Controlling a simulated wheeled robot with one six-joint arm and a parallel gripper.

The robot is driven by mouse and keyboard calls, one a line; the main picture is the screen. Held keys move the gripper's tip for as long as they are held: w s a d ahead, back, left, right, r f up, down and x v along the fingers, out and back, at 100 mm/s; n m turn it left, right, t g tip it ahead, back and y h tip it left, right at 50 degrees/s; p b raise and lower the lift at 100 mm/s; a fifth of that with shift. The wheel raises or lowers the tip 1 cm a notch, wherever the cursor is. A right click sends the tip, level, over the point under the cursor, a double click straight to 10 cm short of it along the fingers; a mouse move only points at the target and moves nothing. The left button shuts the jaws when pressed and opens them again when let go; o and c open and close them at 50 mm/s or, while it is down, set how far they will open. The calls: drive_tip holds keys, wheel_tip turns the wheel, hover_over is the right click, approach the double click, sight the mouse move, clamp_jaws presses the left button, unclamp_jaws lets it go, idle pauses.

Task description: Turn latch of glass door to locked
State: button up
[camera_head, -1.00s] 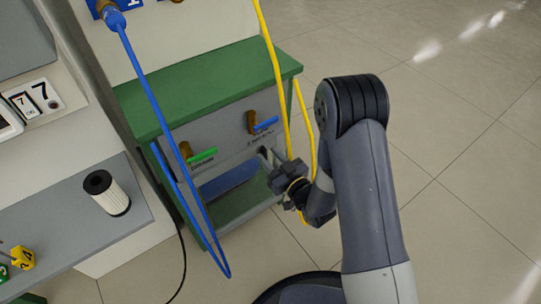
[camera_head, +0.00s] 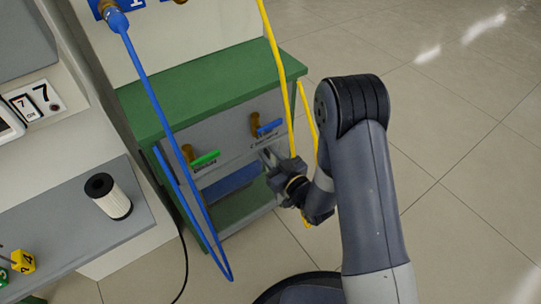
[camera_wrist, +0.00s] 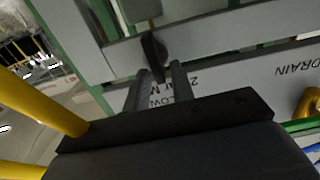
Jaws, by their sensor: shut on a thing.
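The dark latch knob (camera_wrist: 153,52) sits on the grey frame of the glass door (camera_wrist: 108,62) in the wrist view. My gripper (camera_wrist: 161,75) is shut on the latch, with a finger on each side of its lower end. In the head view my gripper (camera_head: 268,158) is at the right side of the green-topped cabinet front, below the valve handles. The latch is hidden there by my gripper. The glass door (camera_head: 232,183) shows below the grey panel, with a blue shape behind it.
A green valve handle (camera_head: 205,159) and a blue valve handle (camera_head: 270,127) stick out above the door. A yellow hose (camera_head: 280,75) hangs close to my gripper, and a blue hose (camera_head: 160,105) hangs at the left. A white filter cartridge (camera_head: 108,197) stands on the grey shelf. Open floor lies right.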

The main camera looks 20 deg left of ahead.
drive_tip(key=shift+f, duration=0.15)
drive_tip(key=n+b, duration=0.2)
drive_tip(key=b, duration=0.1)
drive_tip(key=n+b, duration=0.3)
drive_tip(key=b, duration=0.1)
drive_tip(key=s+a+n+b, duration=0.1)
drive_tip(key=n+b, duration=0.2)
drive_tip(key=shift+f, duration=0.3)
drive_tip(key=n, duration=0.4)
drive_tip(key=shift+s+f+n+b, duration=0.2)
drive_tip(key=shift+n+b, duration=0.1)
drive_tip(key=shift+n, duration=0.1)
clamp_jaws()
drive_tip(key=n, duration=0.4)
drive_tip(key=shift+a+f+n, duration=0.15)
drive_tip(key=shift+f+n, duration=0.15)
drive_tip(key=shift+f, duration=0.05)
drive_tip(key=o, duration=0.7)
unclamp_jaws()
